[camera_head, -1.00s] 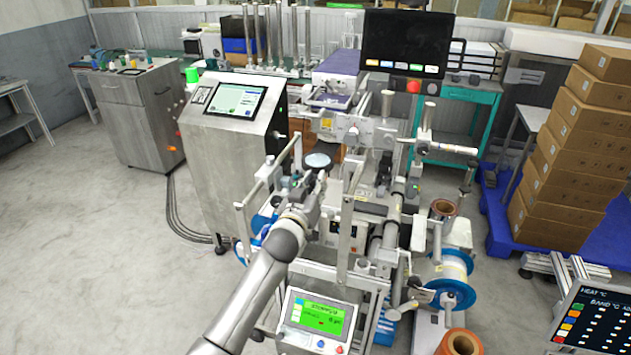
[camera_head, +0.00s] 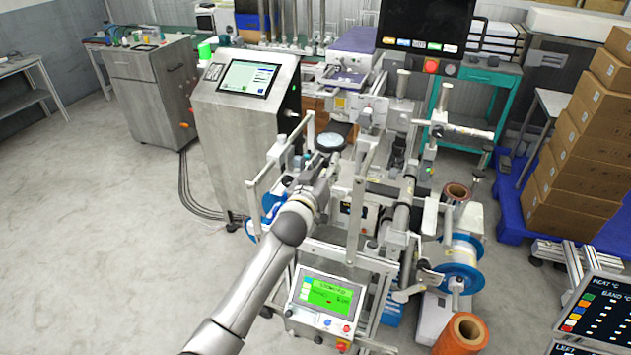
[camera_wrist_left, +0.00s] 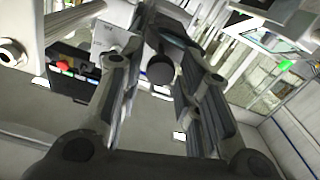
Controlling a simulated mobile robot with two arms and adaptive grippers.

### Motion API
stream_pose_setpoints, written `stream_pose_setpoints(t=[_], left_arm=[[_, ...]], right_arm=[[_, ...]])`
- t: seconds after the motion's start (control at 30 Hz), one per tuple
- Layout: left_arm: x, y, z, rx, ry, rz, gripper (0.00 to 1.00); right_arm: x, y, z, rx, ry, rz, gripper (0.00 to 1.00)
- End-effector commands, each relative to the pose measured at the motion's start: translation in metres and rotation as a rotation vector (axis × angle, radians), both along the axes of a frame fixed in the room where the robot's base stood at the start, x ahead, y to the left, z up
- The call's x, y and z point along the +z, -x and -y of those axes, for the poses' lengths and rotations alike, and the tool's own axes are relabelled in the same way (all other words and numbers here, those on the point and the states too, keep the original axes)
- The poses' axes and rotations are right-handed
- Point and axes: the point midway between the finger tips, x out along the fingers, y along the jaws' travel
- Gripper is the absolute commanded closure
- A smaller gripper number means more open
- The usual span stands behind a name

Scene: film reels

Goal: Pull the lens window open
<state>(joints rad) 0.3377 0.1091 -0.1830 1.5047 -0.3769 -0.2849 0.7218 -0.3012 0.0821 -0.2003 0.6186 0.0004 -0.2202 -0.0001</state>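A round, pale lens-like disc with a dark rim (camera_head: 331,141) sits on the machine in the middle of the head view; I take it as the lens window. My left gripper (camera_head: 323,167) is just below it in that view, and I cannot tell whether they touch. In the left wrist view, the fingers of my left gripper (camera_wrist_left: 157,82) are spread apart. A dark round knob (camera_wrist_left: 160,70) shows between and beyond the fingertips, with a dark rounded part behind it. My right gripper is not in view.
A steel cabinet with a tablet screen (camera_head: 250,78) stands left of the machine. A green-screen control box (camera_head: 326,298) is below. Upright metal bars (camera_head: 357,205) flank my left gripper. Stacked cartons (camera_head: 580,150) stand at right. The floor at left is clear.

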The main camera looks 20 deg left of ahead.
Motion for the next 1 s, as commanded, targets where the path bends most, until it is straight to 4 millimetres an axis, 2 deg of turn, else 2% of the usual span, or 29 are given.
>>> stream_pose_setpoints(t=[0.4,0.6,0.8,1.0], left_arm=[[-0.001,0.07,-0.003,0.0,0.001,-0.001,0.68],[0.0,0.097,-0.004,0.0,0.0,0.0,0.68],[0.001,0.108,-0.004,0.0,0.001,0.002,0.68],[0.001,0.109,-0.004,0.001,0.001,0.003,0.68]], right_arm=[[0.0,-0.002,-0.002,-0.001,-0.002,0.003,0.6],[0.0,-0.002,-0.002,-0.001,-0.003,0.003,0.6],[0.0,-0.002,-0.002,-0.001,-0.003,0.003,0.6],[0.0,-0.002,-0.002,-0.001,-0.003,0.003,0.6]])
